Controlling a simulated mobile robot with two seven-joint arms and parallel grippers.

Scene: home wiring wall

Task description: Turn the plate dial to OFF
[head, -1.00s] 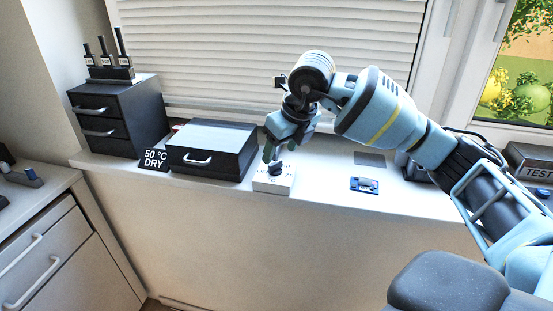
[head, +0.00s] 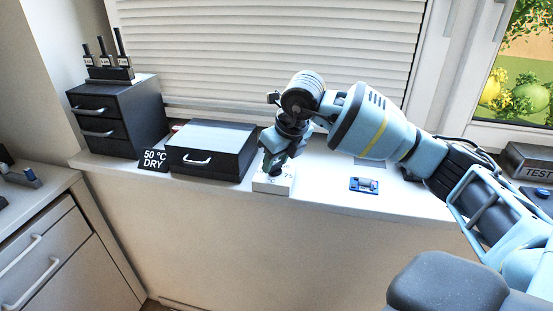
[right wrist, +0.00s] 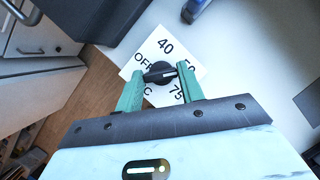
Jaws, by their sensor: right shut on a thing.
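The plate dial is a small white block (head: 273,188) on the window ledge, with a black knob (right wrist: 159,72) on its face. In the right wrist view the face reads 40, a partly covered 50, 75, OFF and C. A pale mark on the knob lies toward the right, roughly between 50 and 75; its exact setting is hard to read. My right gripper (head: 273,168) reaches down over the block, and its green fingers (right wrist: 161,76) are shut on the knob from both sides. The knob is hidden in the head view. My left gripper is not in view.
A black drawer box (head: 211,150) stands close left of the dial, with a "50 °C DRY" sign (head: 154,160) beside it. A taller drawer unit (head: 117,117) is farther left. A blue item (head: 364,185) lies to the right, and a TEST box (head: 531,163) stands at the far right.

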